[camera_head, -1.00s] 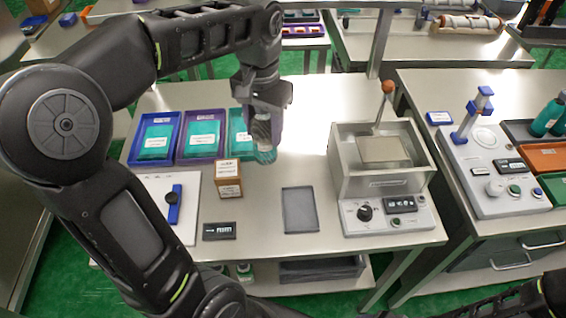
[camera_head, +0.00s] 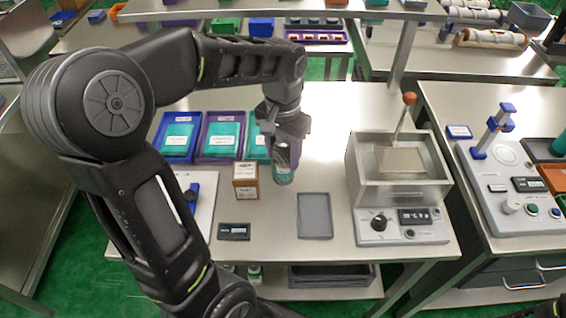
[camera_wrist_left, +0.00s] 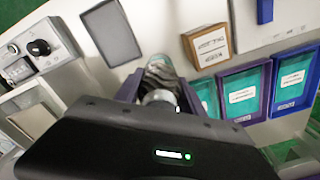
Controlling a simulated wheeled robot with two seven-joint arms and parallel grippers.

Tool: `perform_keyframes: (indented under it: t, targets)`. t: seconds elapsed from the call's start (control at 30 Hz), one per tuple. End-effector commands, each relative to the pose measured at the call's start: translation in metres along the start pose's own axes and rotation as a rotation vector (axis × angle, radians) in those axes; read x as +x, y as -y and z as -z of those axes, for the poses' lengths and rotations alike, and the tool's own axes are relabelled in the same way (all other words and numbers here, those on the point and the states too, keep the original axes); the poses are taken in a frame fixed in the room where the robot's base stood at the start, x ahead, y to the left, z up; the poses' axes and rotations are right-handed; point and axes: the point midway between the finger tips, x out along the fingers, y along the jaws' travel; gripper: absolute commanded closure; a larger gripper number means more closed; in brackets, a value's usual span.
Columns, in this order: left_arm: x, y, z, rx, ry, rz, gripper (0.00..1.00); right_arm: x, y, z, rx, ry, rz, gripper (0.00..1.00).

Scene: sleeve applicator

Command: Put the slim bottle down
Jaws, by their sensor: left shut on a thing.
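The slim bottle (camera_head: 282,167) is clear and grey with a teal part, and hangs roughly upright below my left gripper (camera_head: 284,143). In the left wrist view, the bottle (camera_wrist_left: 160,73) sits between the two purple-grey fingers of the left gripper (camera_wrist_left: 158,92), which is shut on it. The gripper hides its upper part. The bottle is just right of a small brown box (camera_head: 245,182) and behind a flat grey tray (camera_head: 315,230). I cannot tell how high its base is above the table (camera_head: 275,215).
Blue (camera_head: 167,152), purple (camera_head: 209,153) and teal trays stand behind the box. A small black display (camera_head: 234,231) lies in front. The grey tray is empty, with bare table around it.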

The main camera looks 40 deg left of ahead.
Motion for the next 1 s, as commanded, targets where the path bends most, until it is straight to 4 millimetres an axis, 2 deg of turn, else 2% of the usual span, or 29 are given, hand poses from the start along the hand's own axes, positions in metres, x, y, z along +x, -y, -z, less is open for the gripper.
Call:
perform_keyframes:
  t: [0.17, 0.43, 0.83, 0.87, 1.0]
  targets:
    - [0.004, 0.0, 0.0, 0.0, 0.002, 0.0, 1.0, -0.001, 0.0, 0.0, 0.0, 0.0, 0.0, 0.35]
    - [0.036, 0.0, -0.001, 0.001, 0.002, 0.0, 1.0, -0.004, 0.001, -0.001, 0.001, 0.001, -0.001, 0.35]
    - [0.042, 0.0, 0.0, 0.001, -0.001, 0.0, 1.0, 0.0, 0.0, 0.0, 0.0, 0.001, 0.0, 0.35]
    - [0.041, 0.0, 0.0, 0.001, 0.0, 0.0, 0.51, -0.001, 0.0, 0.0, 0.0, 0.001, 0.0, 0.35]
    - [0.04, 0.0, 0.0, 0.0, 0.0, 0.0, 0.4, -0.002, 0.001, 0.0, 0.0, 0.001, 0.0, 0.35]
